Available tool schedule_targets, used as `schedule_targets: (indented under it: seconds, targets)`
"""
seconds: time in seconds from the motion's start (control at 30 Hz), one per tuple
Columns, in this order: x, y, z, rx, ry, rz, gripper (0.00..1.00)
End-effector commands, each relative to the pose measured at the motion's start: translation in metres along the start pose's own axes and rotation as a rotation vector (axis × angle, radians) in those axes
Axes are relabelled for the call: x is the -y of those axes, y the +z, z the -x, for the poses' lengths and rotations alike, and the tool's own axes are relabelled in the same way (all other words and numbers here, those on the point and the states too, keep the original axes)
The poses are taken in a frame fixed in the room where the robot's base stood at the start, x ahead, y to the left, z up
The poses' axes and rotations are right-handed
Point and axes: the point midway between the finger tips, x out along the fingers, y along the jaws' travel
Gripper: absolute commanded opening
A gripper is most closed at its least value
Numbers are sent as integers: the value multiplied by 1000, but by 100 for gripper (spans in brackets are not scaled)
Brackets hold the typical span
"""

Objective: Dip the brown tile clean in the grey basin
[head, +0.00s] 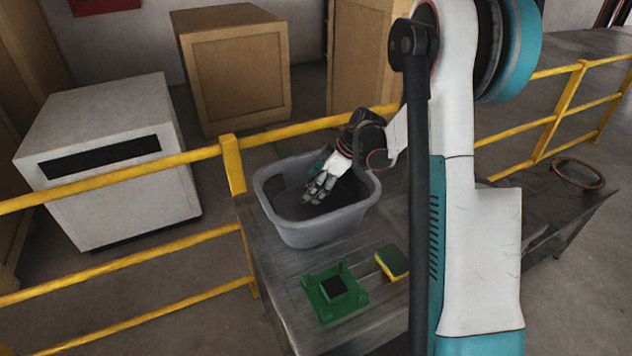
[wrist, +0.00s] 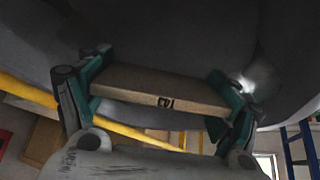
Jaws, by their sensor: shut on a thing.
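The grey basin (head: 318,234) stands upright on the table, and its inside looks dark. My gripper (head: 318,193) reaches into the basin's opening from the upper right. In the wrist view my gripper (wrist: 160,88) is shut on the brown tile (wrist: 150,92), with one finger at each end. The tile is a flat tan slab with a small dark mark on its edge. In the head view the tile is hidden by the gripper, so I cannot tell how deep it sits. The grey of the basin fills much of the wrist view.
A green holder (head: 322,308) with a black square and a yellow-green sponge (head: 392,262) lie on the grey table (head: 282,288) in front of the basin. A yellow railing (head: 234,165) runs behind it. A brown ring (head: 577,173) lies on the dark table at right.

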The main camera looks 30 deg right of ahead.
Motion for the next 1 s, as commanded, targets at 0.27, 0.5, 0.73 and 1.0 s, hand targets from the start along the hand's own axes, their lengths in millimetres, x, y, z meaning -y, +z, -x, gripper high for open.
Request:
schedule_targets:
  seconds: [0.27,0.5,0.73,1.0]
  targets:
    - [0,15,-24,0,0,0,43]
    - [0,26,-42,0,0,0,43]
    - [0,35,-57,0,0,0,43]
    - [0,39,-64,0,0,0,43]
